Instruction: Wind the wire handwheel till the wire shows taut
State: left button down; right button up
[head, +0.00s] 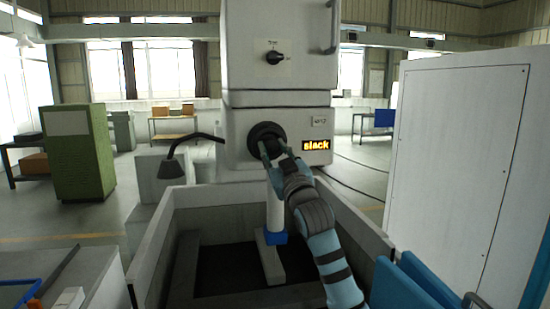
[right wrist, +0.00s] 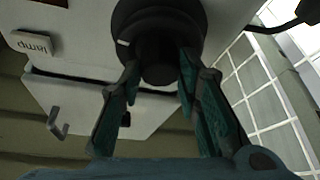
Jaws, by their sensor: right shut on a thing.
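The wire handwheel (head: 264,131) is a black round wheel on the front of the white machine head (head: 240,150). A small display (head: 316,145) beside it reads "slack" in orange letters. My right gripper (head: 271,154) reaches up from the lower right and is shut on the handwheel. In the right wrist view, the two green-padded fingers (right wrist: 158,88) stand on either side of the handwheel's dark hub (right wrist: 160,62), and the wider black wheel (right wrist: 188,18) shows behind. The gripper hides the handwheel's lower part in the head view. My left gripper is not in view.
Below the head is a grey open tank (head: 160,235) with a white column on a blue block (head: 274,237). A black gooseneck lamp (head: 172,168) stands left of the handwheel. A rotary switch (head: 274,57) is above. A white cabinet (head: 455,150) fills the right side.

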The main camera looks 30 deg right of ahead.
jog(key=shift+a+m+h+b, duration=0.1)
jog(key=shift+m+h+b, duration=1.35)
jog(key=shift+m, duration=0.85)
jog(key=shift+c, duration=0.2)
jog(key=o, duration=1)
jog(key=shift+w, duration=0.1)
jog(key=shift+o, duration=0.8)
jog(key=shift+w+f, duration=0.1)
jog(key=v, duration=1.2)
